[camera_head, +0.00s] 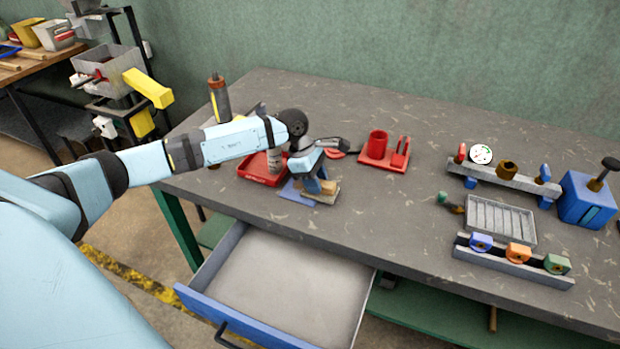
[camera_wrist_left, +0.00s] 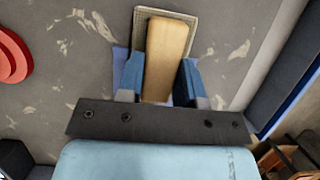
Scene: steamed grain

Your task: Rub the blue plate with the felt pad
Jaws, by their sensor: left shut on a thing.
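The felt pad (camera_head: 327,198) has a tan wooden grip and a light grey base; it also shows in the left wrist view (camera_wrist_left: 168,50). My left gripper (camera_head: 316,187) points down and is shut on the wooden grip, with one blue finger on each side. The blue plate (camera_head: 292,194) is a thin, flat, pale blue square on the table. The pad overlaps the plate's right side and partly hides it. In the left wrist view the plate (camera_wrist_left: 120,62) shows beside and beneath the fingers. I cannot tell whether the pad touches it. My right gripper is out of view.
An open drawer (camera_head: 225,249) juts out below the front edge. Racks and a grey tray (camera_head: 500,220) stand at right. The table's middle is clear.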

